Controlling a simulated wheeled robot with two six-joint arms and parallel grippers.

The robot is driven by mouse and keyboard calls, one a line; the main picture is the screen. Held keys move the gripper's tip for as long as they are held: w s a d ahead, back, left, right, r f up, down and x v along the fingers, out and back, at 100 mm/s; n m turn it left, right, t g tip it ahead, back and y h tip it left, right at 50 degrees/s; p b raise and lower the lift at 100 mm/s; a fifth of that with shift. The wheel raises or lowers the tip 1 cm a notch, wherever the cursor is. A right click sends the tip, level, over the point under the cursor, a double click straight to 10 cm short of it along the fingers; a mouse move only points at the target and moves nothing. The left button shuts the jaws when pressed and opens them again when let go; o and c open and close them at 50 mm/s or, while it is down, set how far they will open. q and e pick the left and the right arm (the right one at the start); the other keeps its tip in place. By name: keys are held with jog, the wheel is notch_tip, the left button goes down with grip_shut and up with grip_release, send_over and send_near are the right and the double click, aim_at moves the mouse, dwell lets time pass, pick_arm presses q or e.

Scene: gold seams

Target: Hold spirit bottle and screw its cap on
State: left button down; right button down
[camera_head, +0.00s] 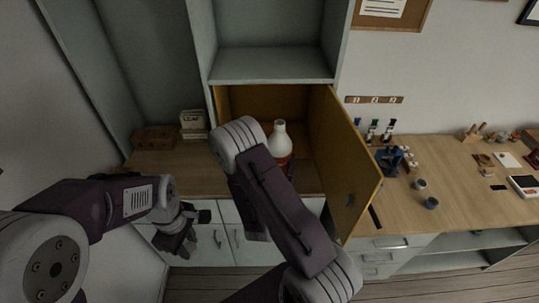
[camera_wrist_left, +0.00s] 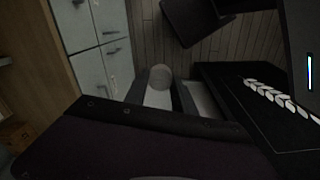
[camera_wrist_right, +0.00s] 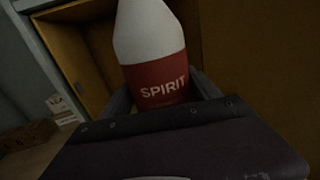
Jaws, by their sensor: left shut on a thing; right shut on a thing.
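The spirit bottle (camera_head: 281,145), white with a red label, stands upright before the open cupboard in the head view, its lower part hidden by my right arm. It fills the middle of the right wrist view (camera_wrist_right: 150,45), where its label reads SPIRIT. My right gripper (camera_wrist_right: 163,98) is shut around the labelled part; the head view hides its fingers. My left gripper (camera_head: 190,238) is left of the bottle and lower in the picture, in front of the white drawers. In the left wrist view it is shut on a pale round piece, seemingly the cap (camera_wrist_left: 161,73).
The open yellow cupboard door (camera_head: 347,165) stands right of the bottle. A small box (camera_head: 193,122) and a brown tray (camera_head: 154,138) are on the counter at left. The right worktop (camera_head: 460,215) carries small cups, a blue device and dropper bottles, with bare wood in front.

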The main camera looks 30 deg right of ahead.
pick_arm(q)
jog(key=shift+r, duration=0.5)
pick_arm(e)
jog(key=shift+s+d+r, duration=0.1)
jog(key=shift+s+r, duration=0.15)
jog(key=shift+s, duration=0.05)
